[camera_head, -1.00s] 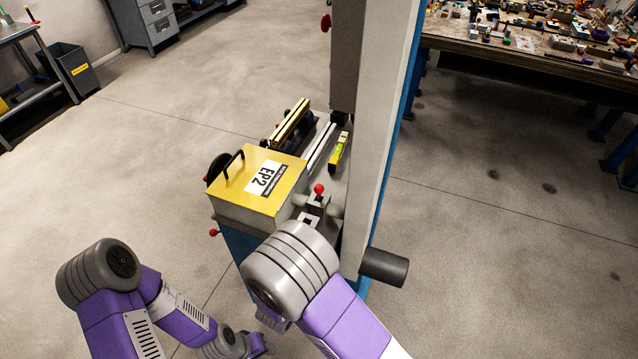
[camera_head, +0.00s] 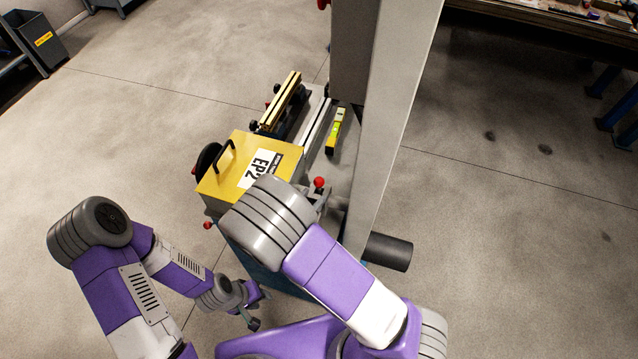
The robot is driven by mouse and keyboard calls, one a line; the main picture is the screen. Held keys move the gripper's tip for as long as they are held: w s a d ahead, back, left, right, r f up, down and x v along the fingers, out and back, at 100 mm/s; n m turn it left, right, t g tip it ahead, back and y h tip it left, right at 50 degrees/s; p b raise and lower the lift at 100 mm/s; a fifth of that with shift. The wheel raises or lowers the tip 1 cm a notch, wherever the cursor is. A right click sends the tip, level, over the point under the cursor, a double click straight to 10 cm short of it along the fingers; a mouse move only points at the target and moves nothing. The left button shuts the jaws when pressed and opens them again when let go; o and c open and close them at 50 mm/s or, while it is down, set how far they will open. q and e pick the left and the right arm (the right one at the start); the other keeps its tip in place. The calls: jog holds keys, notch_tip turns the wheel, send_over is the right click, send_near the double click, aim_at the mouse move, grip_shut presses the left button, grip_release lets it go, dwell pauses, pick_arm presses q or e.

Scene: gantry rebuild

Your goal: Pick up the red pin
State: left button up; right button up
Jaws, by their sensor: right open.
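Several red-tipped parts show on the machine, and I cannot tell which is the red pin. A red ball-topped pin (camera_head: 319,183) stands upright on a grey bracket, right of the yellow EP2 box (camera_head: 225,185). Another red knob (camera_head: 208,226) sticks out low at the box's left side. My left gripper (camera_head: 256,311) is low in front of the machine, apart from both red parts; its finger opening is too small to judge. My right arm's large grey elbow covers the box's front right corner. My right gripper is hidden behind that arm.
A tall grey column (camera_head: 395,120) rises right of the box, with a dark cylinder (camera_head: 388,252) at its foot. A yellow level (camera_head: 337,130) and a brass-coloured rail (camera_head: 281,100) lie behind the box. A workbench (camera_head: 545,22) stands far right.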

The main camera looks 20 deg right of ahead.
aim_at(318, 189)
jog(key=x, duration=0.3)
jog(key=shift+w, duration=0.5)
pick_arm(q)
jog(key=shift+w, duration=0.2)
pick_arm(e)
jog(key=shift+s, duration=0.1)
jog(key=shift+c, duration=0.2)
grip_shut()
